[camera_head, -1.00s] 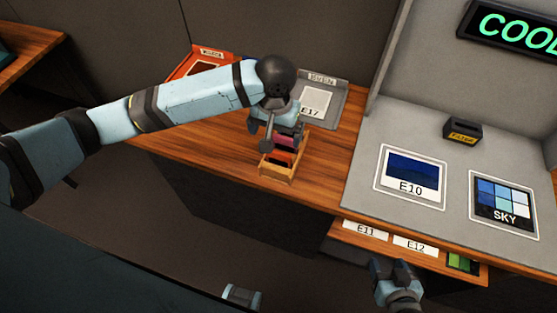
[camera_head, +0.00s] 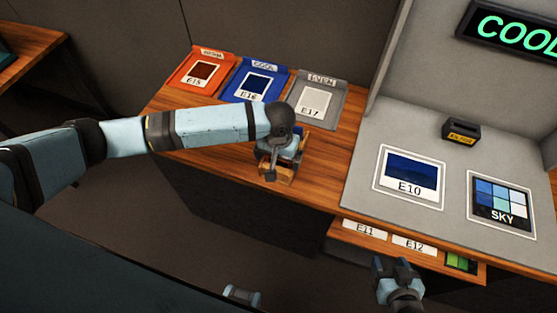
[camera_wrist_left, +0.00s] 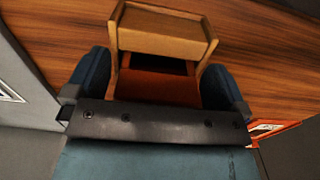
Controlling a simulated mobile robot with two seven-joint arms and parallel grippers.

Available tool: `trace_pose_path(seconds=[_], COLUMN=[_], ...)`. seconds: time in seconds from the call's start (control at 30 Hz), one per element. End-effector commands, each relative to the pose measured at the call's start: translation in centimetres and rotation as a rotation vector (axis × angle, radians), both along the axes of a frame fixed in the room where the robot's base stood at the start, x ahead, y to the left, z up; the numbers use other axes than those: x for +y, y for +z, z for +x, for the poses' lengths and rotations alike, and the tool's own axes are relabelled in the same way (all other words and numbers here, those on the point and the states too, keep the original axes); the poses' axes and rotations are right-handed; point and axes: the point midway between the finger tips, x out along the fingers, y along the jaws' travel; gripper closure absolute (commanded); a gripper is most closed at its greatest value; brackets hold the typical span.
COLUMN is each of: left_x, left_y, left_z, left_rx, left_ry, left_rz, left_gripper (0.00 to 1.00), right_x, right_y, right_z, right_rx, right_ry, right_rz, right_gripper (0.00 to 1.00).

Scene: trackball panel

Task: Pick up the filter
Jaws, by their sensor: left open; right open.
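A small wooden rack (camera_head: 283,177) stands near the front edge of the wooden counter, mostly hidden by my left gripper (camera_head: 279,162) in the head view. In the left wrist view the rack (camera_wrist_left: 165,45) lies between the two blue fingers of the left gripper (camera_wrist_left: 155,72). An orange-red surface, seemingly a filter (camera_wrist_left: 155,88), shows inside the rack there. The left gripper is open, one finger on each side of the rack; I cannot tell whether they touch it. My right gripper (camera_head: 395,268) is open and empty by the lower shelf, in front of the counter.
Orange (camera_head: 198,72), blue (camera_head: 254,82) and grey (camera_head: 314,98) trays with cards stand at the back. A grey panel (camera_head: 450,160) at right carries card E10 (camera_head: 410,174), a SKY swatch card (camera_head: 502,202) and a small black box (camera_head: 462,131). E11 and E12 cards lie on the lower shelf (camera_head: 375,245).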

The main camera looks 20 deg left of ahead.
Motion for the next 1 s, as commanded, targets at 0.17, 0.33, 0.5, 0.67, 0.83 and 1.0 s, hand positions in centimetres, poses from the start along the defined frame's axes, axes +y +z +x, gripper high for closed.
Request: trace_pose_path(seconds=[0.17,0.33,0.5,0.67,0.83,1.0], left_x=[0.0,0.0,0.0,0.0,-0.1,-0.1], left_y=[0.0,0.0,0.0,0.3,1.6,4.4], left_z=[0.0,0.0,0.0,0.0,0.0,0.0], left_rx=[0.000,0.000,0.000,0.000,-0.001,-0.003], left_ry=[0.000,-0.001,-0.001,-0.001,-0.001,-0.002], left_rz=[0.000,0.000,-0.001,-0.001,-0.002,-0.003], left_gripper=[0.14,0.45,0.45,0.45,0.45,0.45], right_x=[0.0,0.0,0.0,0.1,0.1,0.2], right_y=[-0.2,-0.2,-0.2,-0.2,-0.2,-0.2], right_z=[-0.1,-0.1,-0.1,-0.1,-0.1,-0.1], right_rx=[0.004,0.005,0.005,0.005,0.004,0.003], right_ry=[0.000,0.000,0.000,0.001,0.001,0.001], right_rz=[-0.001,0.000,0.000,0.001,0.002,0.003], right_gripper=[0.42,0.42,0.42,0.42,0.42,0.42])
